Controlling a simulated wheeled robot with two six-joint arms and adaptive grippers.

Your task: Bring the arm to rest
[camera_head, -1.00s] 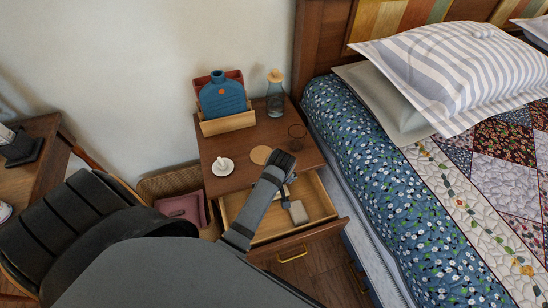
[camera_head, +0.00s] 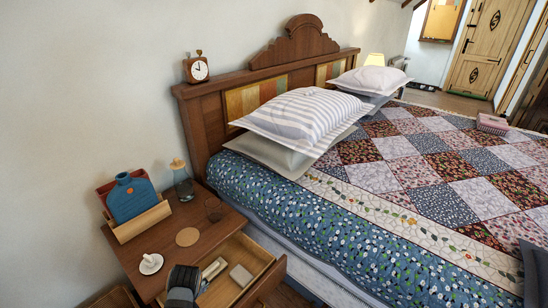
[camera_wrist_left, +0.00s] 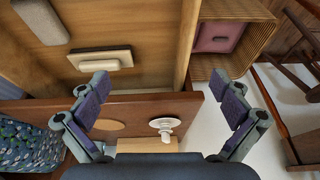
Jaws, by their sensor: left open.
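My left gripper (camera_wrist_left: 165,108) is open and empty in the left wrist view, its two fingers spread wide apart. Between and beyond them show the nightstand top, a white dish with a small knob-like piece (camera_wrist_left: 164,127) and a round tan coaster (camera_wrist_left: 97,126). In the head view, part of my left arm (camera_head: 183,285) shows at the bottom, in front of the nightstand (camera_head: 150,240) and beside its open drawer (camera_head: 262,262); the fingertips cannot be made out there. My right gripper is not in view.
In the drawer lie a pale block (camera_head: 241,275) and another light item (camera_head: 214,268). The bed (camera_head: 330,235) fills the right side.

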